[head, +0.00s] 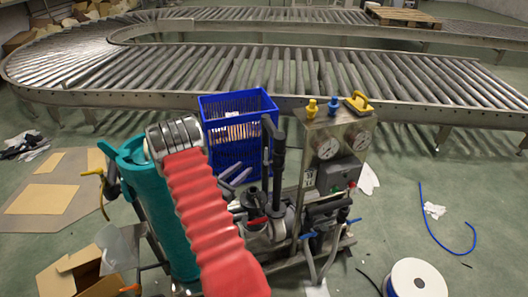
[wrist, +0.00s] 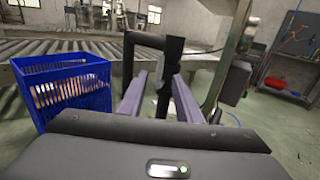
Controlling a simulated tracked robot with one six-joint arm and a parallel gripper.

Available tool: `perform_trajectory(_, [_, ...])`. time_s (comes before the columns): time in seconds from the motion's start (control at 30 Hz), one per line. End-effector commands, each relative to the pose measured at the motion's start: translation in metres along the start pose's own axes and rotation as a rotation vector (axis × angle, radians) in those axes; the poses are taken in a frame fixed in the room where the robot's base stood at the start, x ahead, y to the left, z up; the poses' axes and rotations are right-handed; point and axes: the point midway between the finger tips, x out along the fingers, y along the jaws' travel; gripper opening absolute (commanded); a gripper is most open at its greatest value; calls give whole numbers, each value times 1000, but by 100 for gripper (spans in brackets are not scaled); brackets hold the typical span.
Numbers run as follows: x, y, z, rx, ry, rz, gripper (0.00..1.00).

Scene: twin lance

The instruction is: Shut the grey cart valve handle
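A dark grey bent handle (head: 271,127) sits on top of a dark upright post (head: 278,165) on the cart (head: 330,160). Its end hangs down on the left, beside the post. It looks like the valve handle, though I cannot be sure. In the wrist view the handle (wrist: 150,40) crosses above and beyond the fingertips. My gripper (head: 240,172) is low and left of the post in the head view. In the wrist view my gripper (wrist: 159,76) has its two purple-grey fingers apart, with nothing held between them. The post appears between them, beyond the tips.
A blue crate (head: 230,108) stands behind and left of the handle. Gauges (head: 327,146) and yellow-topped fittings (head: 358,102) are to its right. A teal cylinder (head: 165,215) stands at left. A roller conveyor (head: 300,70) runs behind. A white spool (head: 415,278) lies front right.

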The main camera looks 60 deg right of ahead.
Motion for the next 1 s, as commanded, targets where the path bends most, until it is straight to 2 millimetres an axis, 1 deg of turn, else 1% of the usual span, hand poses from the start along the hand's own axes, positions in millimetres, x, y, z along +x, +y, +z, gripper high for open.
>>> perform_trajectory(0.2, [2, -1, 0, 1, 1, -3, 31])
perform_trajectory(0.37, [11, -1, 0, 1, 1, -4, 31])
perform_trajectory(0.57, [36, -2, -1, 1, 2, -5, 31])
perform_trajectory(1.0, [105, -3, -1, 2, 2, -6, 31])
